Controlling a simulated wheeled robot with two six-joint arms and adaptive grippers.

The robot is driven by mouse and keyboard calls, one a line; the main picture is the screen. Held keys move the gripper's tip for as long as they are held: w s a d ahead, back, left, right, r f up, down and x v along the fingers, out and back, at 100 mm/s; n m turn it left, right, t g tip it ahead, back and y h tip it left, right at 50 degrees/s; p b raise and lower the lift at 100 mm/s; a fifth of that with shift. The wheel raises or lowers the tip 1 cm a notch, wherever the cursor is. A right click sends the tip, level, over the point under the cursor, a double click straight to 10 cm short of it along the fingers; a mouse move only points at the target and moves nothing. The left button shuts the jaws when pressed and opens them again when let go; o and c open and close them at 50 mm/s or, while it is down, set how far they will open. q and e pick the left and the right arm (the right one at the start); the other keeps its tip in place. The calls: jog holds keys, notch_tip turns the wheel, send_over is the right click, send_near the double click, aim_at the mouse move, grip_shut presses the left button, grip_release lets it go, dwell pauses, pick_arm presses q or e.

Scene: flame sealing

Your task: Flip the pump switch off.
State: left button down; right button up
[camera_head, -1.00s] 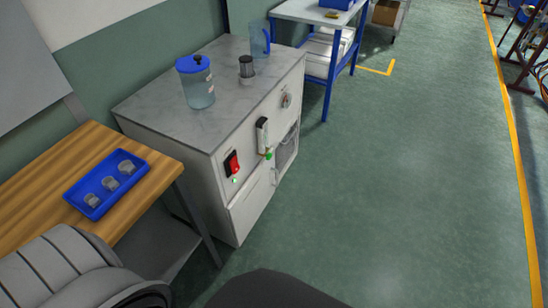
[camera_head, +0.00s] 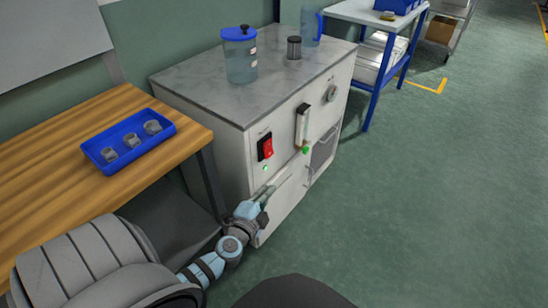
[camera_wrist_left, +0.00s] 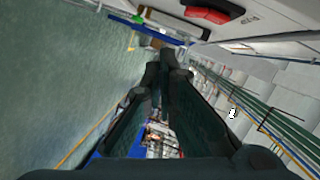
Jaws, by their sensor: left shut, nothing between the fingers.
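The pump switch (camera_head: 266,148) is a red rocker in a dark frame on the front of the white cabinet (camera_head: 232,160). A small green light (camera_head: 265,168) glows just below it. I cannot tell which way the rocker is tipped. My left gripper (camera_head: 270,192) is in front of the cabinet, below the switch and apart from it. In the left wrist view the fingers (camera_wrist_left: 166,62) come together at their tips, shut and empty. The red switch (camera_wrist_left: 208,14) shows there at the top, beyond and right of the fingertips. My right gripper is out of view.
A flow tube (camera_head: 302,124) with a green knob (camera_head: 306,150) is right of the switch. A blue-lidded jar (camera_head: 241,62) stands on the cabinet. A wooden table (camera_head: 60,165) with a blue tray (camera_head: 92,152) is at left. The floor at right is clear.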

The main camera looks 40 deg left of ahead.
aim_at(268, 149)
pick_arm(q)
jog(key=r, duration=0.2)
jog(key=w+r+m+t, duration=0.1)
jog(key=shift+d+r, duration=0.3)
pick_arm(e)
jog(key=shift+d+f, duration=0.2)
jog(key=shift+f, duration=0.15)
pick_arm(q)
jog(key=shift+w, duration=0.1)
jog(key=w+a+f+b, duration=0.2)
jog(key=w+a, duration=0.4)
jog(key=w, duration=0.3)
jog(key=shift+w+a+b, duration=0.2)
jog(key=shift+w+b, duration=0.05)
jog(key=shift+b, duration=0.15)
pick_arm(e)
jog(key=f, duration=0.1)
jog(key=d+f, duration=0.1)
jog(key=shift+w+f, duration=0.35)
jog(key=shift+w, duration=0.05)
